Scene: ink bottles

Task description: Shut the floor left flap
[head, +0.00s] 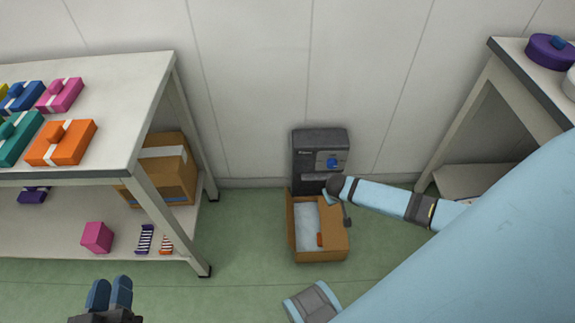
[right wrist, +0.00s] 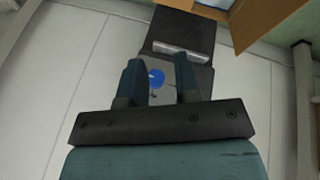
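An open brown cardboard box (head: 320,255) stands on the green floor before a dark machine. A brown panel (head: 291,222), which looks like its left flap, stands up along the box's left side. Pale material and a small orange piece show inside. My right gripper (head: 336,205) is over the box's back right part in the head view. In the right wrist view its fingers (right wrist: 158,78) are apart with nothing held between them, and a brown box panel (right wrist: 265,22) shows at the top right.
The dark machine (head: 319,143) with a blue knob (head: 332,162) stands against the wall behind the box. A shelf table (head: 130,88) with colored boxes is at left, with a larger carton (head: 172,178) below. Another table (head: 505,75) is at right. Floor left of the box is clear.

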